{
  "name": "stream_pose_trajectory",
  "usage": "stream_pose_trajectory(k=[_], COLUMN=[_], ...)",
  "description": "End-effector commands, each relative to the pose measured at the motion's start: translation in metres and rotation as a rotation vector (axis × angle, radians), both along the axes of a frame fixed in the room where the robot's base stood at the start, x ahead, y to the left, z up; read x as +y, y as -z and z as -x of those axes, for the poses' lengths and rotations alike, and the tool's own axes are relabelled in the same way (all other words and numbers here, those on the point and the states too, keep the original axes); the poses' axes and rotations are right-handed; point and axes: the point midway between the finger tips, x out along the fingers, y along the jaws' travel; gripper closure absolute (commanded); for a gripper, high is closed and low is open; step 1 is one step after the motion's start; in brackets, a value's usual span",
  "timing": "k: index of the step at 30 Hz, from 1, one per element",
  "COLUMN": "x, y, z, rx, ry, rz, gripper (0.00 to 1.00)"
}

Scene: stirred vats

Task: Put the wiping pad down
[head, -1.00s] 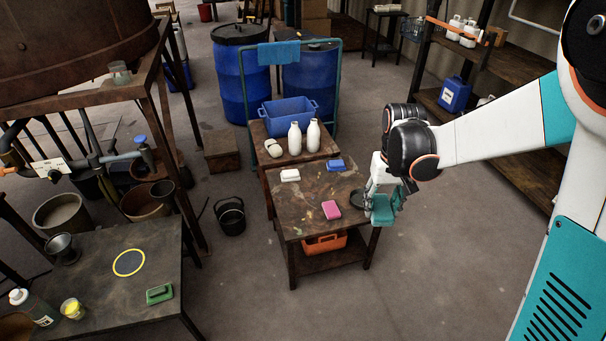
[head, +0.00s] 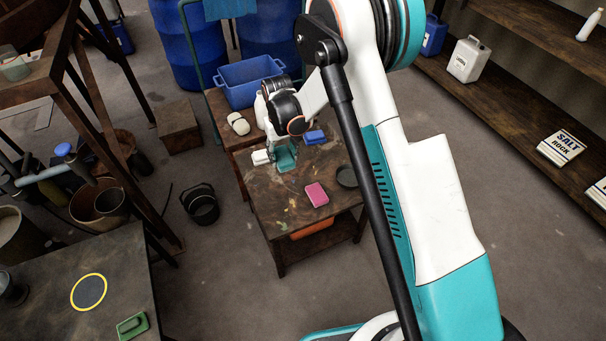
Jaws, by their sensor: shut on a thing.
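A white pad (head: 262,157) is at the far left corner of the low worktable's top (head: 262,197). My gripper (head: 277,158) is over that corner, its teal part beside the pad's right end, and is shut on the white pad. The fingertips are small and partly hidden, and I cannot tell whether the pad is touching the tabletop. A green pad (head: 132,325) lies on the near left table, close to a dark disc with a yellow ring (head: 89,292).
A black bucket (head: 201,204) stands on the floor between the tables. Shelves (head: 530,50) line the right.

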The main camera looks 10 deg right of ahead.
Motion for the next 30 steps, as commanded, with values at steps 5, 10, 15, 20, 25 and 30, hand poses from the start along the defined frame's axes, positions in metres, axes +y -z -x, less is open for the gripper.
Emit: stream_pose_trajectory(k=[5,10,15,20,25,30], x=[0.029,0.038,0.038,0.038,0.038,0.038], y=[0.041,0.061,0.097,0.137,0.177,0.204], z=[-0.007,-0.009,-0.009,-0.009,-0.009,-0.009], rx=[0.000,0.000,0.000,0.000,0.000,0.000], ry=[-0.038,-0.050,-0.050,-0.049,-0.049,-0.049], rz=[0.000,0.000,0.000,0.000,0.000,0.000], gripper=[0.69,0.69,0.69,0.69,0.69,0.69])
